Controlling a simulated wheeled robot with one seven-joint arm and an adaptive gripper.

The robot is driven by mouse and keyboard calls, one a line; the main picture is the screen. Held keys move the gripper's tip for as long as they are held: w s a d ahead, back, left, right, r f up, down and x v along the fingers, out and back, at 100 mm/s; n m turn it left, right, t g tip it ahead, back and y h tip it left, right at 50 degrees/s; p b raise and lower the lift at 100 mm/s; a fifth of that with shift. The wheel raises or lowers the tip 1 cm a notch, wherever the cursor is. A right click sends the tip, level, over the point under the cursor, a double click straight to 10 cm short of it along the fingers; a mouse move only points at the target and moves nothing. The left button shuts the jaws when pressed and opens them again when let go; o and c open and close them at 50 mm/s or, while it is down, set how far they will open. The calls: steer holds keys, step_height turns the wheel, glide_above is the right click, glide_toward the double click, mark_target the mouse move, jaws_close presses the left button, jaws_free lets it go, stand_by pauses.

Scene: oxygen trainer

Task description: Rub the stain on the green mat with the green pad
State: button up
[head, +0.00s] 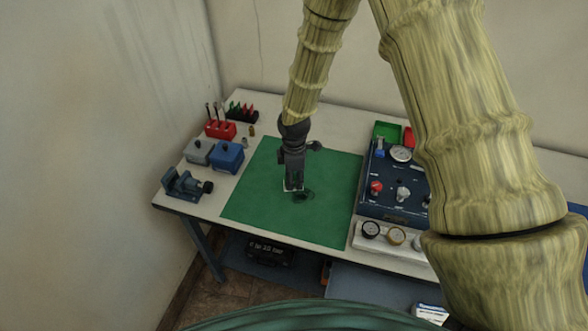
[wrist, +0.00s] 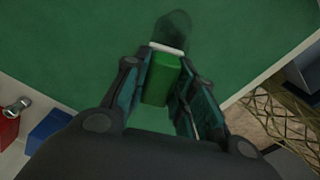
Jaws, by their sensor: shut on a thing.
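The green mat (head: 250,195) lies on the white table and fills most of the wrist view (wrist: 70,40). A dark stain (head: 304,196) is on the mat, just right of my gripper's tip in the head view. In the wrist view the stain (wrist: 174,28) lies just beyond the pad. My gripper (head: 293,186) points down over the middle of the mat. In the wrist view its fingers (wrist: 163,85) are shut on the green pad (wrist: 160,78), which has a white strip at its far end. I cannot tell whether the pad touches the mat.
Left of the mat stand blue (head: 227,156) and grey boxes, a small vise (head: 183,183) and a red tool holder (head: 220,129). Right of it are a dark blue panel (head: 390,195) with knobs and a row of gauges (head: 383,234). The mat is otherwise clear.

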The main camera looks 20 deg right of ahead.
mark_target(295, 178)
steer(key=shift+w+r+p, duration=0.1)
steer(key=shift+r+p, duration=0.35)
steer(key=shift+r, duration=0.45)
steer(key=shift+r+p, duration=0.55)
steer(key=shift+r, duration=0.4)
steer(key=shift+d, duration=0.1)
